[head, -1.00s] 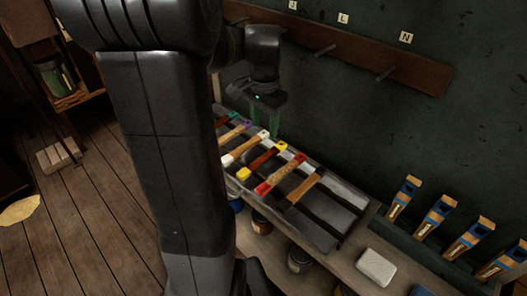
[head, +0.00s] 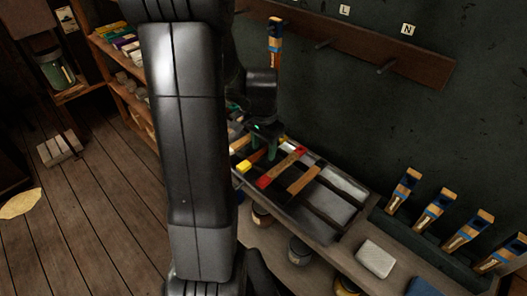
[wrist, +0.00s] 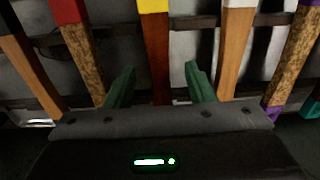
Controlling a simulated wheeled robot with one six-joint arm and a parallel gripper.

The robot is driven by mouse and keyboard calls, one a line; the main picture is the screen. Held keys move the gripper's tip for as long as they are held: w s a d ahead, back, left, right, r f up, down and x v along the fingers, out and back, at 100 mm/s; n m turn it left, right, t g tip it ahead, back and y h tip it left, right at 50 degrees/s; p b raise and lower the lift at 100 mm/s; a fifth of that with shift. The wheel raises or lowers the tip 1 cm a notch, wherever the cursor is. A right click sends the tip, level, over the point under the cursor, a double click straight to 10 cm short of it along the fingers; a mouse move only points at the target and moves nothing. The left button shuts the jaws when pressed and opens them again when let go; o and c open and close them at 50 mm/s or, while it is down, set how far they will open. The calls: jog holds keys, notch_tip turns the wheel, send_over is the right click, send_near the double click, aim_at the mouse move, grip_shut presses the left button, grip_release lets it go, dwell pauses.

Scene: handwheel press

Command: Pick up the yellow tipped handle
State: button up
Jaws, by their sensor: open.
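The yellow tipped handle (wrist: 155,45) has a dark reddish-brown wooden shaft and lies in a row of handles. In the head view its yellow end (head: 243,166) shows at the near side of the tray, with part of its shaft hidden by my gripper. My gripper (wrist: 159,75) is open, its two green fingers on either side of the shaft with gaps. In the head view my gripper (head: 264,154) is low over the tray. I cannot tell how far above the shaft the fingertips are.
A red tipped handle (wrist: 82,50) and a white tipped handle (wrist: 235,50) lie close on either side. The grey tray (head: 335,205) has free room at its right end. A pale block (head: 376,259) and several upright blue-banded brushes (head: 433,211) stand farther right, by the dark wall.

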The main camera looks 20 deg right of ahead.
grip_shut()
jog(key=shift+a+r, duration=0.1)
jog(key=shift+r, duration=0.1)
